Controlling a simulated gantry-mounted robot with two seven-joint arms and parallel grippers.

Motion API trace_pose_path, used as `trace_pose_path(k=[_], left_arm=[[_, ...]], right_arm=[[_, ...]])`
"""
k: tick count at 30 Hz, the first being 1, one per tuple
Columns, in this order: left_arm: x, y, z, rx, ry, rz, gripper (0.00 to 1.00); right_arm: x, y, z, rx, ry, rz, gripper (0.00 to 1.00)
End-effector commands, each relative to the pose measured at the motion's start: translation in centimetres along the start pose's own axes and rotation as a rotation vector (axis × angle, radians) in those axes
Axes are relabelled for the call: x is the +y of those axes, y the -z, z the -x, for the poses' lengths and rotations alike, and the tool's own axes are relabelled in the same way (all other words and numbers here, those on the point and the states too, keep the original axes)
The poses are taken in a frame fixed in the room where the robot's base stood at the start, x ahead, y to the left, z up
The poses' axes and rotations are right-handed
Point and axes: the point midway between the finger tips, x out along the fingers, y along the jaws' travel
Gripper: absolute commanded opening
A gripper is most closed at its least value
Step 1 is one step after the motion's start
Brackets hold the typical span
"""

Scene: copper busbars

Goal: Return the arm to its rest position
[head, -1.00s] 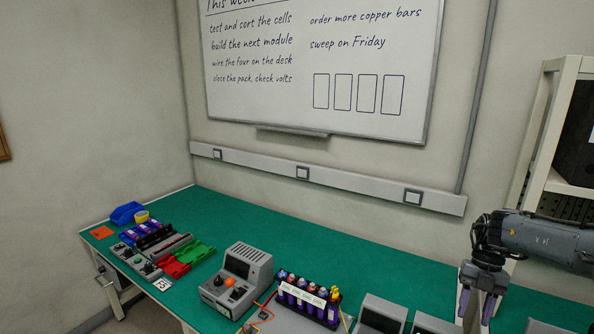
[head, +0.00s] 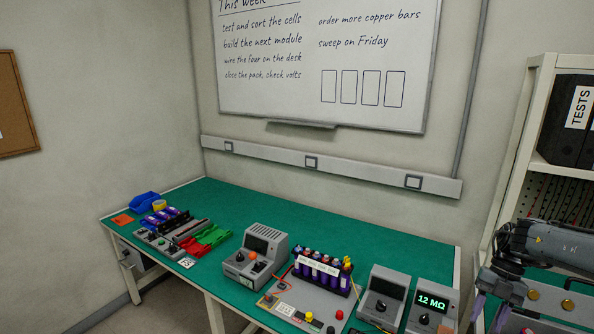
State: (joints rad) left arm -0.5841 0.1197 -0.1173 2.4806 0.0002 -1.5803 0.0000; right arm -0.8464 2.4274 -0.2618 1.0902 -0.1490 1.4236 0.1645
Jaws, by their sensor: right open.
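My right arm comes in at the right edge, and its gripper (head: 488,313) hangs at the lower right, pointing down. Its purple-grey fingers stand apart with nothing seen between them, and their tips are near or past the bottom edge. The gripper is to the right of the meter (head: 432,311) that reads 12 MΩ, in front of the bench's right end. My left gripper is not in view.
The green bench (head: 350,230) holds a row of purple cells (head: 322,270), a grey instrument (head: 256,256), another meter (head: 383,297), and red and green trays (head: 208,238). A shelf (head: 562,172) with black binders stands at the right. The bench's back strip is clear.

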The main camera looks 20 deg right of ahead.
Motion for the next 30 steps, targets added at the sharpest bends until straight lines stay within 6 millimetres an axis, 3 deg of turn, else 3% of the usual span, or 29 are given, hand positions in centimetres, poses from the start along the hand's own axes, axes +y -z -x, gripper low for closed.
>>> trace_pose_path(k=[8, 11, 15, 17, 23, 27, 30], left_arm=[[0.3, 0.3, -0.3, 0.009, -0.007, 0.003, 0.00], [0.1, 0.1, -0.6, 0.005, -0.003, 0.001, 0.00], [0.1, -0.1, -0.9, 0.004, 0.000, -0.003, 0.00], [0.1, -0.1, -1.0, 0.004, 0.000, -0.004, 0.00], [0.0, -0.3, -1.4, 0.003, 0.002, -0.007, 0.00], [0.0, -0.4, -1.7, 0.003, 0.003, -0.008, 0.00], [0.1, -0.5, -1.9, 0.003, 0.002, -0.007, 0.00]], right_arm=[[-6.2, -0.8, -4.8, 0.134, -0.164, -0.094, 0.43], [-8.7, -0.2, -8.3, 0.221, -0.248, -0.135, 0.43], [-11.7, 1.4, -15.5, 0.351, -0.412, -0.201, 0.43], [-12.3, 2.3, -18.8, 0.393, -0.487, -0.230, 0.43], [-11.0, 6.3, -29.5, 0.481, -0.738, -0.336, 0.43], [-7.3, 9.8, -35.6, 0.507, -0.911, -0.430, 0.43], [-3.8, 12.5, -38.8, 0.513, -1.028, -0.512, 0.43]])
